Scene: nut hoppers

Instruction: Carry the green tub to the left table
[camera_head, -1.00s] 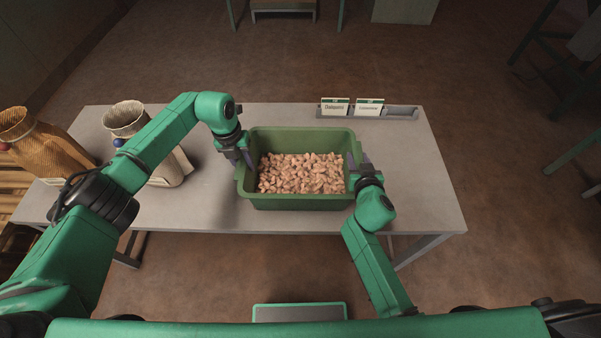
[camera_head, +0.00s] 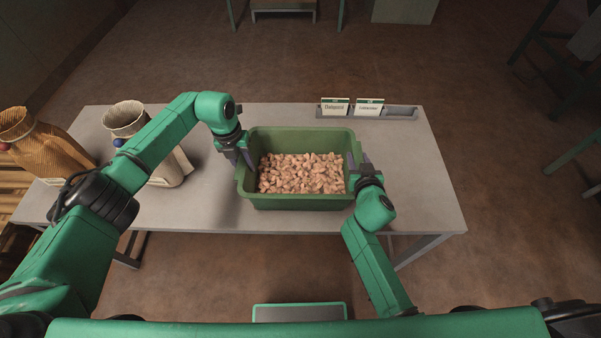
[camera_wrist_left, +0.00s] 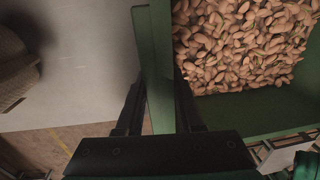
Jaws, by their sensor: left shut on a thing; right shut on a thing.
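The green tub (camera_head: 300,202) is at the middle of the grey table, near its front edge, upright and partly filled with tan nuts (camera_head: 300,173). I cannot tell whether it rests on the table or is slightly raised. My left gripper (camera_head: 243,163) is shut on the tub's left wall. In the left wrist view the fingers (camera_wrist_left: 160,105) sit on either side of the green wall (camera_wrist_left: 152,60), with the nuts (camera_wrist_left: 240,45) beyond it. My right gripper (camera_head: 358,165) is shut on the tub's right wall.
The grey table (camera_head: 420,190) has free room right of the tub. Two label cards (camera_head: 335,107) stand in a holder at the back right. Open floor (camera_head: 480,120) lies around the table.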

